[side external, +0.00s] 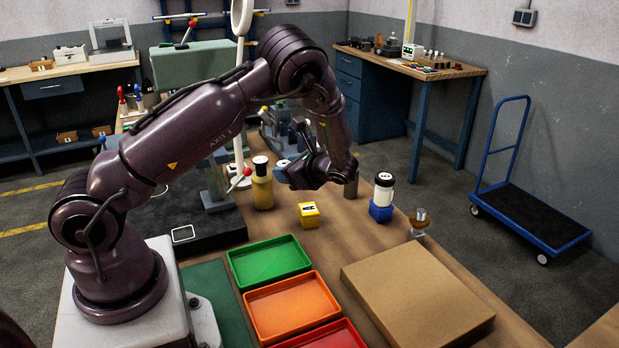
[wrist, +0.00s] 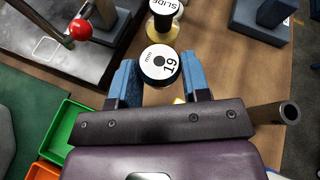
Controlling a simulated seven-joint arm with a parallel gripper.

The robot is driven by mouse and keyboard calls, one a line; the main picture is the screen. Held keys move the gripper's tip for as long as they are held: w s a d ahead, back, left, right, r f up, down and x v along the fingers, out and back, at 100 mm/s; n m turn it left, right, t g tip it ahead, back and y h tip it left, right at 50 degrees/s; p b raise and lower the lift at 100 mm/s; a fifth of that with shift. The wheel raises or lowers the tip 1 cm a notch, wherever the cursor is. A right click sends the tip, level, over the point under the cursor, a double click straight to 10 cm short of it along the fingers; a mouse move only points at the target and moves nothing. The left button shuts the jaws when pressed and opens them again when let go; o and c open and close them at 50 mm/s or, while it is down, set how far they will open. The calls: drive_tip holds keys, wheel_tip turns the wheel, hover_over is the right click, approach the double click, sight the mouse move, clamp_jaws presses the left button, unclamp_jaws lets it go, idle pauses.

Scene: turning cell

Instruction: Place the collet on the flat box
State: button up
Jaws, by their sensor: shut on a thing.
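The collet (wrist: 160,66) is a short dark cylinder with a white end face marked "19 mm" and a small dark centre hole. It sits between the two blue fingers of my gripper (wrist: 160,82) in the wrist view, and they are shut on it. In the side view my gripper (side external: 302,172) is above the bench, and the collet is hard to make out against it. The flat box (side external: 415,296) is a wide, low brown carton at the front right of the bench. Its top is bare. My gripper is behind and left of it, apart from it.
Near my gripper stand a yellow bottle (side external: 262,186), a yellow block (side external: 308,214), a grey cylinder (side external: 351,184) and a white-topped container (side external: 384,186) on a blue block. A small metal part (side external: 419,218) stands behind the box. Green (side external: 270,262), orange (side external: 290,306) and red trays lie left.

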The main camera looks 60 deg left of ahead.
drive_tip(key=shift+s+d+r, duration=0.15)
drive_tip(key=shift+s+d, duration=0.05)
drive_tip(key=shift+d, duration=0.05)
drive_tip(key=w+d+r+m+t, duration=0.2)
drive_tip(key=w+d+m+t, duration=0.15)
drive_tip(key=d, duration=0.65)
drive_tip(key=s+d+r+m+t+h, duration=0.15)
drive_tip(key=d+m+t, duration=0.6)
drive_tip(key=d, duration=1.05)
drive_tip(key=m+t+h, duration=0.2)
drive_tip(key=t, duration=0.1)
hover_over(415, 296)
drive_tip(key=s, duration=0.1)
wheel_tip(415, 296, down, 8)
drive_tip(key=shift+s+a+f, duration=0.1)
drive_tip(key=shift+a+f, duration=0.05)
drive_tip(key=shift+f, duration=0.1)
drive_tip(key=shift+w+f, duration=0.4)
drive_tip(key=shift+f, duration=0.05)
drive_tip(key=shift+w+f, duration=0.2)
drive_tip(key=shift+f, duration=1.55)
drive_tip(key=shift+f, duration=0.15)
